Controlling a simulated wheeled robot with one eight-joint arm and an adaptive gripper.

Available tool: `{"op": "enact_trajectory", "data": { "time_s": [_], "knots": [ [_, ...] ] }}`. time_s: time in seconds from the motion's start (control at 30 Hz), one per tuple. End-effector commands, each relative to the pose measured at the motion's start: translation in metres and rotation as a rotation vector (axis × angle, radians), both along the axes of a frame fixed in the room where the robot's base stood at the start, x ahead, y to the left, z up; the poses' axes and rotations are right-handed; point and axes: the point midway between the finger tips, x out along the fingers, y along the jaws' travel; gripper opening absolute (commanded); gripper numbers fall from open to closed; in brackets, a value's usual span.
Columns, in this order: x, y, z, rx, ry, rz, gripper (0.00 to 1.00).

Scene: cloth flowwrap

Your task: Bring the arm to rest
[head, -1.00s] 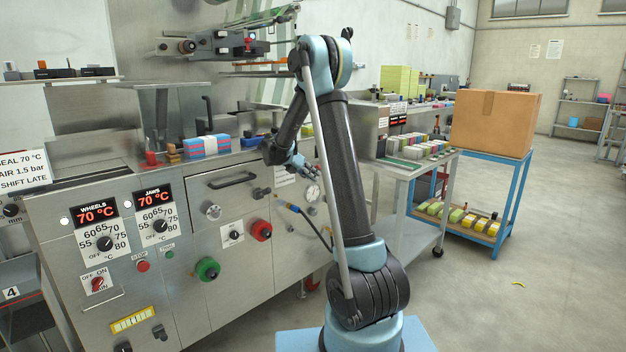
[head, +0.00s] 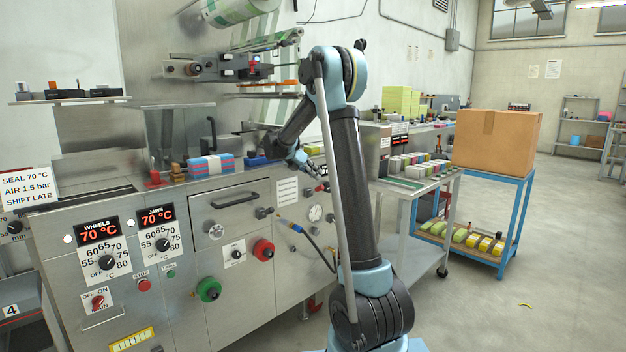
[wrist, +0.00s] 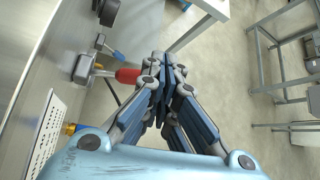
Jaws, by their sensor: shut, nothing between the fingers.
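My gripper (head: 308,165) is beside the front of the steel wrapping machine (head: 130,235), just above and right of its drawer handle. In the wrist view my gripper (wrist: 165,85) is shut, its blue-padded fingers together and nothing between them. My arm stands upright in the middle of the head view with its elbow high and its forearm sloping down to the left. In the wrist view a red knob (wrist: 127,75) on the machine shows just left of the fingertips; I cannot tell whether they touch.
A striped cloth stack (head: 210,165) lies on the machine's top. A steel table (head: 415,185) with several small packs stands to the right. Beyond it a cardboard box (head: 497,140) sits on a blue rack (head: 517,215).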

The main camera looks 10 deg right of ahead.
Motion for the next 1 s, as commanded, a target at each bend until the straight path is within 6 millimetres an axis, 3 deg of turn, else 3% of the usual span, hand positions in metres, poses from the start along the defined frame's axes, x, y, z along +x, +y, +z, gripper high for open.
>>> {"op": "enact_trajectory", "data": {
  "time_s": [0.17,0.27,0.63,1.0],
  "knots": [
    [-0.018,-0.009,0.005,0.045,-0.038,-0.045,0.0],
    [-0.042,-0.019,0.009,0.107,-0.089,-0.106,0.0],
    [-0.15,-0.047,0.015,0.371,-0.306,-0.411,0.0],
    [-0.261,-0.061,-0.001,0.608,-0.499,-0.76,0.0]
  ]
}}
